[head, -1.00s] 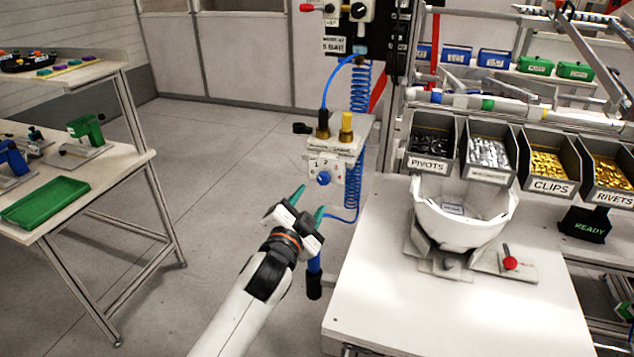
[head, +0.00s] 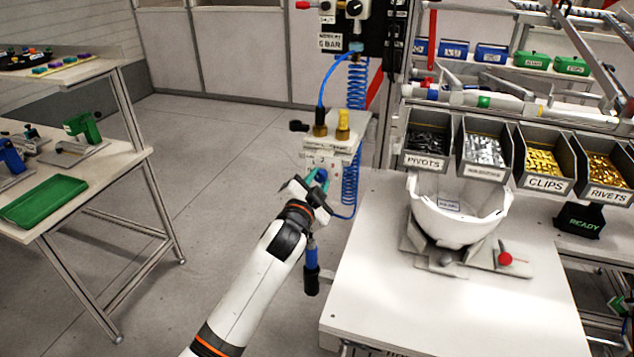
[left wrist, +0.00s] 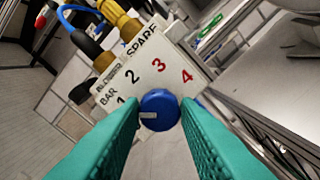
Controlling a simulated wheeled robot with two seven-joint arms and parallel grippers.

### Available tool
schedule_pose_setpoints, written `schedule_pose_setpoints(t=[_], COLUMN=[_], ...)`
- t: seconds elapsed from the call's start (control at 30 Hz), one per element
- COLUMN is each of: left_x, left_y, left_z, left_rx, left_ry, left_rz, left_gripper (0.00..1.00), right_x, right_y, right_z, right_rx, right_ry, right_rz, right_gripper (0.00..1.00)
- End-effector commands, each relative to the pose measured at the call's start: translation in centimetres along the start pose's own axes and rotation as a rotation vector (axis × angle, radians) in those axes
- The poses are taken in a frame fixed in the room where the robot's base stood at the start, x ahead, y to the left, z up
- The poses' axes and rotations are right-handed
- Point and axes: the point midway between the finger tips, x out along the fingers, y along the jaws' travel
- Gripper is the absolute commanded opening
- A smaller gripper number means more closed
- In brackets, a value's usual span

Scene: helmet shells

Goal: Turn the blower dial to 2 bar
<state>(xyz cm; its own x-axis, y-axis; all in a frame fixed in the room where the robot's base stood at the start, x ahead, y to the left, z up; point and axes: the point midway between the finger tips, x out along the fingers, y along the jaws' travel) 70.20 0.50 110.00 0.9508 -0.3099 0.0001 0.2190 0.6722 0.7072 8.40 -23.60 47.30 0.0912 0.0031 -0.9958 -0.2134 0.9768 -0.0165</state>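The blower dial (left wrist: 160,109) is a round blue knob on a white panel (left wrist: 195,72) marked BAR, with the numbers 1 to 4 around it. Its white pointer mark faces left, slightly below the 1. In the head view the dial (head: 321,174) is partly hidden by my left gripper (head: 315,181). In the left wrist view the green fingers of my left gripper (left wrist: 158,115) stand apart, one on each side of the dial. I cannot tell whether they touch it. My right gripper is not in view.
Brass fittings (head: 342,125) and a blue hose (head: 322,92) rise from the panel's top. A blue-and-black tool (head: 312,268) hangs below. The white worktable (head: 450,310) with a helmet shell (head: 460,215) is at right. Open floor lies to the left.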

Motion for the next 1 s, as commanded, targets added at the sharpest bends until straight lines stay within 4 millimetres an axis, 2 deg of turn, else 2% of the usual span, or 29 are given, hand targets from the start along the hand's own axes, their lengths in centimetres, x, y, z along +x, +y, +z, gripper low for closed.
schedule_pose_setpoints(t=[0.03,0.13,0.57,1.0], left_x=[0.0,0.0,0.0,0.0], left_y=[0.0,0.0,0.1,0.1], left_z=[0.0,0.0,0.0,0.0], left_rx=[0.000,0.000,0.096,0.450], left_ry=[0.000,0.000,0.001,0.002], left_rz=[0.000,0.000,0.000,-0.001], left_gripper=[0.21,0.04,0.04,0.04], right_x=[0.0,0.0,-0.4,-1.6], right_y=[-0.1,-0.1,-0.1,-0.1], right_z=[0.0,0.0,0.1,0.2], right_rx=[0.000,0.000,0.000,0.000], right_ry=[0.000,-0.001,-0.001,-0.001], right_rz=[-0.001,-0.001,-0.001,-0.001], right_gripper=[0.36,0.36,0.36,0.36])
